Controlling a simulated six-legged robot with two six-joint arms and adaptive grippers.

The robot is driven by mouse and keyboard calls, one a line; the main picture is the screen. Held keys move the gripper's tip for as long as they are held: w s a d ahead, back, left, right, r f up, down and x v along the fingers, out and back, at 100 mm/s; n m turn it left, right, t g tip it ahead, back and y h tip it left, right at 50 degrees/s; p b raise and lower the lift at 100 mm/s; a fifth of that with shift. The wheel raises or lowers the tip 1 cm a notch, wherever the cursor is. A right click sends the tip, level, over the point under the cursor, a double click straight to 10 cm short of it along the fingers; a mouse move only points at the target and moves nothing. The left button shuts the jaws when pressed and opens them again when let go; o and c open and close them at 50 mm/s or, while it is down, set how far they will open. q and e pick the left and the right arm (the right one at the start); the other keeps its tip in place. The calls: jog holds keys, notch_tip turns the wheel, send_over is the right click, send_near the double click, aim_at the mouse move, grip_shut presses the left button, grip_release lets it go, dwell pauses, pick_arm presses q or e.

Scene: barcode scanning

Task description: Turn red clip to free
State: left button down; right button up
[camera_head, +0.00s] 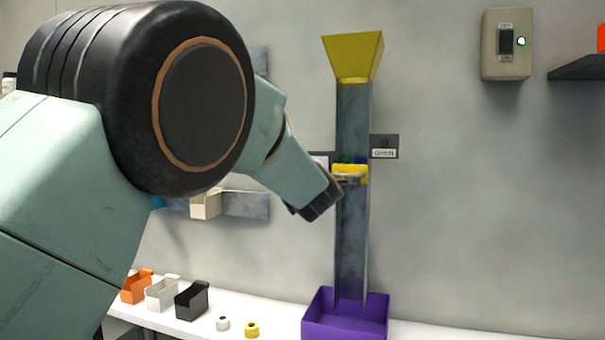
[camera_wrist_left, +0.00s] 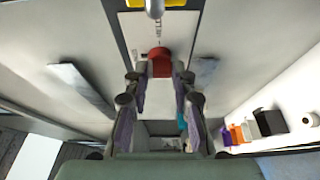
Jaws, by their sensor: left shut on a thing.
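The red clip (camera_wrist_left: 160,54) shows in the left wrist view on a pale plate (camera_wrist_left: 136,30), between the tips of my left gripper (camera_wrist_left: 160,72). The gripper's two fingers are closed on the clip's sides. In the head view my left arm comes in from the left and its dark wrist end is beside the grey chute (camera_head: 352,235). The red clip and the fingertips are hidden there. My right gripper is not in view.
The chute has a yellow funnel (camera_head: 353,55) on top, a yellow fitting (camera_head: 350,173) midway and a purple bin (camera_head: 345,328) below. Small orange, white and black bins (camera_head: 191,300) and two rolls stand on the white table. A switch box (camera_head: 507,45) hangs at upper right.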

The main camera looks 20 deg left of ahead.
pick_arm(q)
jog(key=shift+r, duration=0.1)
dwell(0.4)
jog(key=c, duration=1.1)
grip_release()
jog(key=shift+a, duration=0.1)
